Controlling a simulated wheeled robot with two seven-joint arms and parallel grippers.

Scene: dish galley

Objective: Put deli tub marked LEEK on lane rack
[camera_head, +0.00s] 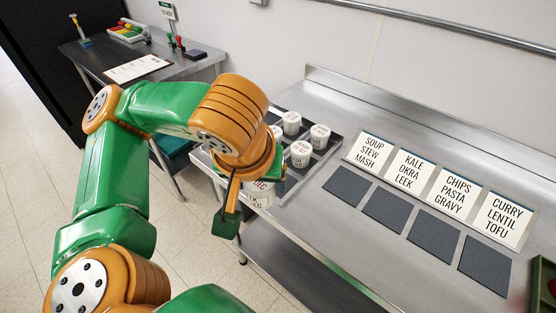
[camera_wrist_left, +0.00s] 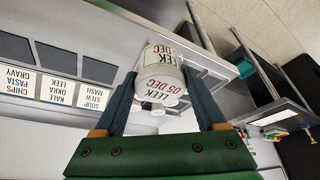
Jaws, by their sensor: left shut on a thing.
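My left gripper (camera_head: 246,200) is shut on a white deli tub (camera_head: 262,197) with dark and red print. It is held over the near left end of the steel counter, partly hidden by the gripper. In the left wrist view the gripper (camera_wrist_left: 158,73) has one finger on each side of the tub (camera_wrist_left: 160,84), whose lid reads LEEK 05 DEC. On the counter stand cards; the one reading KALE OKRA LEEK (camera_head: 409,171) is second from the left, with a dark pad (camera_head: 391,206) in front. My right gripper is not in view.
A divided tray (camera_head: 321,168) with several white tubs (camera_head: 319,136) stands at the counter's left end. The pads in front of the cards are bare. A green container (camera_head: 543,284) is at the right edge. A side table (camera_head: 195,68) stands at the back left.

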